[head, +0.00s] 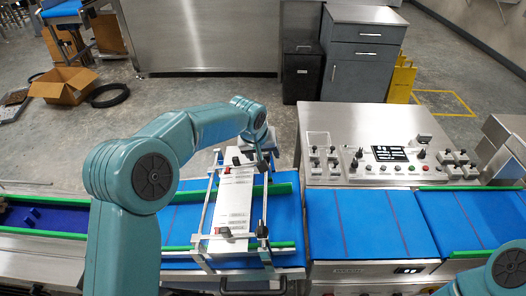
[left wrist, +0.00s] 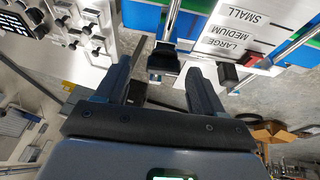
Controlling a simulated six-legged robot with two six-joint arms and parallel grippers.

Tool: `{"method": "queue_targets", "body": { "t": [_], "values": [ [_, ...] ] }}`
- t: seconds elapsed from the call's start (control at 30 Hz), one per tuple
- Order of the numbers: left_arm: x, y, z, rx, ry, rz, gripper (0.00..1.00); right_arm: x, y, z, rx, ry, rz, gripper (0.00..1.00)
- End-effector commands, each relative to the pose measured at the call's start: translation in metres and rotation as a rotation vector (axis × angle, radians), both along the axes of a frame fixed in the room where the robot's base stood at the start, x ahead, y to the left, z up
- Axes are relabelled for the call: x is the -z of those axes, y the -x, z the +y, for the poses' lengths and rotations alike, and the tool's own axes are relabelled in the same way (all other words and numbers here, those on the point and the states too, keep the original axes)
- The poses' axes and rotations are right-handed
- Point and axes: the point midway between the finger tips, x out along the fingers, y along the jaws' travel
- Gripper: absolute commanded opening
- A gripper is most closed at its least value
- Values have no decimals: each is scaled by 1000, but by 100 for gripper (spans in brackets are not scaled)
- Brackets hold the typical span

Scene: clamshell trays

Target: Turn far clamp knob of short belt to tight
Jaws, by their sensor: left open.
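The short belt (head: 288,215) is blue, between green rails, with a white label plate (head: 235,200) and metal rods above it. My left gripper (head: 264,154) is at the far end of this frame, and it hides the far clamp knob in the head view. In the left wrist view, a black knob (left wrist: 164,62), apparently the far clamp knob, sits between the tips of my open left gripper (left wrist: 160,72). The fingers stand apart from it on both sides. A near black knob (head: 262,230) is on the front right rod. Only part of my right arm shows, at the lower right.
A control panel (head: 390,160) with knobs and buttons stands to the right. More blue belt (head: 370,222) lies in front of it.

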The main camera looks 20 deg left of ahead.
Motion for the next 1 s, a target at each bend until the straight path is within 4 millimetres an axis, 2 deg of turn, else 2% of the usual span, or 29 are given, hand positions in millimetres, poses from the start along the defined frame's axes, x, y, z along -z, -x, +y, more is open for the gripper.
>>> {"method": "queue_targets", "body": {
  "t": [0.13,0.4,0.57,0.6,1.0],
  "values": [
    [9,-4,1,0,-1,0,68,-2,0,0,0,0,0,43],
    [10,-5,2,0,0,0,68,-2,0,0,0,0,0,43],
    [10,-5,2,0,0,0,16,-2,0,0,0,0,0,43],
    [10,-5,2,0,0,-1,12,-2,0,0,0,0,0,43],
    [8,-6,3,60,-2,-14,12,-1,0,0,0,0,0,43]
  ]
}}
